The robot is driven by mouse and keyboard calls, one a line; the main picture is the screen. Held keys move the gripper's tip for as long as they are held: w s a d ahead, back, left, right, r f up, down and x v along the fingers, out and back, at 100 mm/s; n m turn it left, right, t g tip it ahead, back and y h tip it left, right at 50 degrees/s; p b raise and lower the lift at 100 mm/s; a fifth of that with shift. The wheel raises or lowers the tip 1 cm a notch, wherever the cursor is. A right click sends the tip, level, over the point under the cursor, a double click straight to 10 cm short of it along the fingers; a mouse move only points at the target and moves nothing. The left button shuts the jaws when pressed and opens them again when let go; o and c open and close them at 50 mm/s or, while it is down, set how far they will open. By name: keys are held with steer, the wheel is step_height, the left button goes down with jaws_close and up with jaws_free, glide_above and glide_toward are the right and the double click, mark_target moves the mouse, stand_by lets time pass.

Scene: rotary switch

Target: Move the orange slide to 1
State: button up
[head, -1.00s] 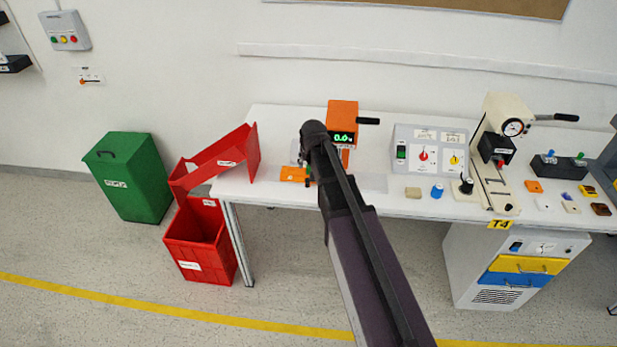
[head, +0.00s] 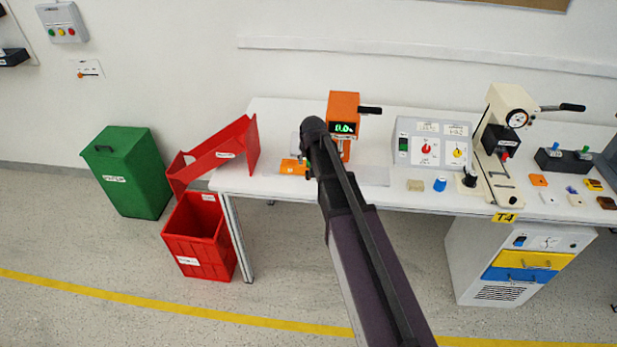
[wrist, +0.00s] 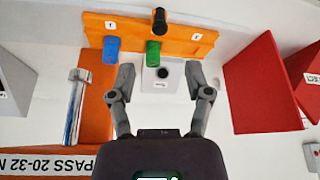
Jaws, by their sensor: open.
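The orange slide (wrist: 180,37) is a flat bar across the top of the wrist view. It has two white labels, a black knob (wrist: 160,20) between them, and a blue piece (wrist: 111,50) and a green piece (wrist: 153,53) at its near edge. In the head view the orange slide (head: 292,167) lies on the table, partly hidden by my arm. My gripper (wrist: 160,82) is open and empty, its fingers apart on either side of a white block (wrist: 163,82) with a black round top. The fingertips appear short of the knob. The label characters are hard to read.
An orange device with a green display (head: 343,115) and a lever stands beside the slide. A red chute (head: 215,153) is at the table's left end. A grey control box (head: 430,142) and a press (head: 505,125) stand to the right.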

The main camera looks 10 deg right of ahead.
steer(key=shift+b+x, duration=4.4)
steer(key=shift+x, duration=0.75)
jaws_close()
